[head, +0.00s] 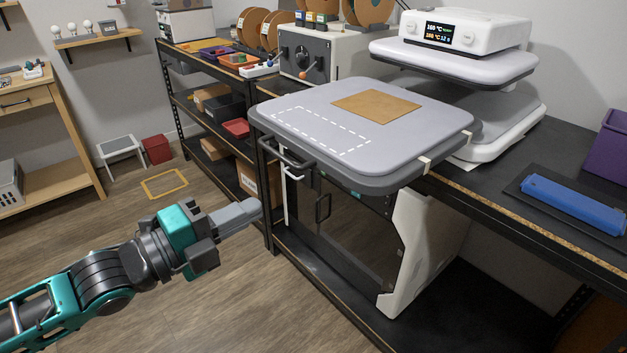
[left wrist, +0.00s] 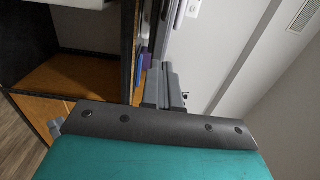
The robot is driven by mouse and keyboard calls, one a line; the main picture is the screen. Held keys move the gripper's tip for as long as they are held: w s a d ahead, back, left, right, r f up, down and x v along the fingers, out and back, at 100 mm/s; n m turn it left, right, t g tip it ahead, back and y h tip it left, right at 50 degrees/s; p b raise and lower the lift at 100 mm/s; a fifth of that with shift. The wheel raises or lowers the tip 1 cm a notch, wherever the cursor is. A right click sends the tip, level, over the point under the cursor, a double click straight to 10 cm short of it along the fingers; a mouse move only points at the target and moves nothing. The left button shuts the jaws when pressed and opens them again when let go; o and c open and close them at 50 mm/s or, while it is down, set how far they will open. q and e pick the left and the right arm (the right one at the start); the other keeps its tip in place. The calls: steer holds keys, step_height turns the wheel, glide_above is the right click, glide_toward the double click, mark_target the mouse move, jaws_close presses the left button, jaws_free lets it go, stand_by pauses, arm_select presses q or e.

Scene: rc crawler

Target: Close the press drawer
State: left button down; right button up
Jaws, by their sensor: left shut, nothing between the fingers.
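The press drawer (head: 290,98) is a grey rounded platen pulled out toward me from the heat press (head: 455,58). It overhangs the front edge of the bench. A brown sheet (head: 377,105) and a dashed white outline lie on its top. A dark bar handle (head: 287,155) is on its front edge at the left. My left gripper (head: 255,206) is shut and empty. In the head view it is below and left of the handle, apart from it. In the left wrist view the shut fingers (left wrist: 168,90) show above the teal wrist housing. My right gripper is not in view.
The black bench (head: 500,200) runs to the right with a blue bar (head: 570,203) on a dark mat. A white-framed cabinet (head: 425,245) stands on the shelf under the drawer. Spools and trays sit farther back. Wood floor is open around my left arm.

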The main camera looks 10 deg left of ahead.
mark_target(328, 172)
arm_select(q)
steer(key=x, duration=1.3)
steer(key=shift+w+d, duration=0.1)
steer(key=shift+d, duration=0.05)
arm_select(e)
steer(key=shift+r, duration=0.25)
